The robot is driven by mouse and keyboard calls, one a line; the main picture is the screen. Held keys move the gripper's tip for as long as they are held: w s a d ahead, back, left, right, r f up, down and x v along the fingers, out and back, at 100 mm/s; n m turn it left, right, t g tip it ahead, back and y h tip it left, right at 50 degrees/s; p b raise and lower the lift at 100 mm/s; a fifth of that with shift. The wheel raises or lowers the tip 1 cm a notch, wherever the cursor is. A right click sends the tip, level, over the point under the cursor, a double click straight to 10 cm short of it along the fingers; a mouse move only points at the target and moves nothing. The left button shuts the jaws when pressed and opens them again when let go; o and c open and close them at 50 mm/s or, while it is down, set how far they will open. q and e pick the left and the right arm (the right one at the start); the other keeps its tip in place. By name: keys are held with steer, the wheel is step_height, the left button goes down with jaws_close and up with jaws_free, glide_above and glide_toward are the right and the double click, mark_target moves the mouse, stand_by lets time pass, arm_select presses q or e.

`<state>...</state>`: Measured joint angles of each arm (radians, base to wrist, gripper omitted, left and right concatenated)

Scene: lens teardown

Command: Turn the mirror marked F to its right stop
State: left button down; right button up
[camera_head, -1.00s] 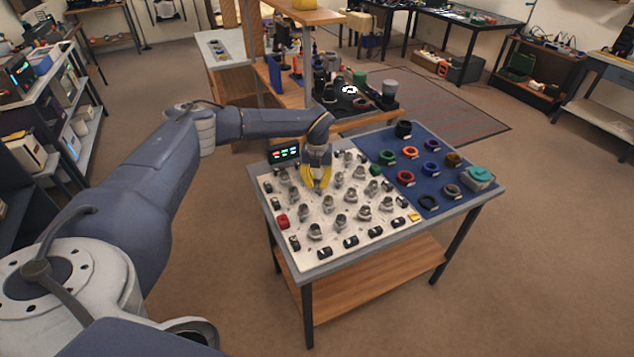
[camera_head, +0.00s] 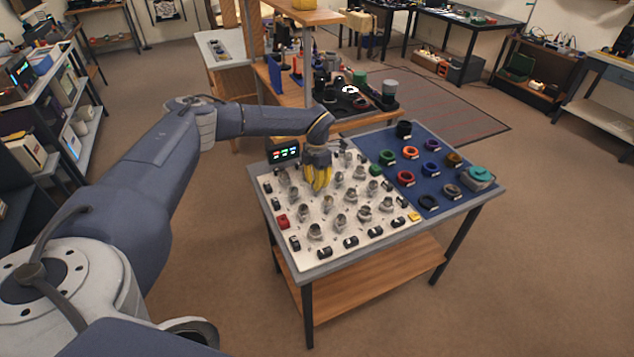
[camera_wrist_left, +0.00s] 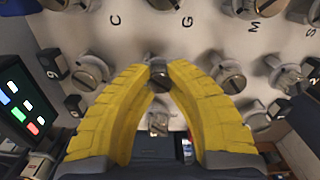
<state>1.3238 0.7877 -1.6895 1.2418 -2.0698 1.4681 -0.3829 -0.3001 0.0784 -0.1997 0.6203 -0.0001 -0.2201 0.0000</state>
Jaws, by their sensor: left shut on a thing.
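My left gripper (camera_head: 320,190) points down with its yellow fingers among the mirror mounts on the white board (camera_head: 336,236). In the left wrist view its fingertips (camera_wrist_left: 158,70) meet around one small dark grey mirror mount (camera_wrist_left: 158,84) in the middle. The gripper is shut on that mount, which stays on the board. Its own letter is not readable, so I cannot confirm that it is F. Letters C, G, M and S show on the board beyond it. My right gripper is in neither view.
Mounts stand close on both sides, one on the left (camera_wrist_left: 90,72) and one on the right (camera_wrist_left: 230,78). A small display (camera_head: 284,153) stands at the board's back left corner. A blue mat (camera_head: 408,158) with coloured rings lies to the right.

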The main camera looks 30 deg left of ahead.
arm_select(q)
steer(key=shift+m, duration=0.9)
steer(key=c, duration=1.1)
jaws_free()
steer(key=shift+c, duration=0.2)
step_height(320, 180, up, 12)
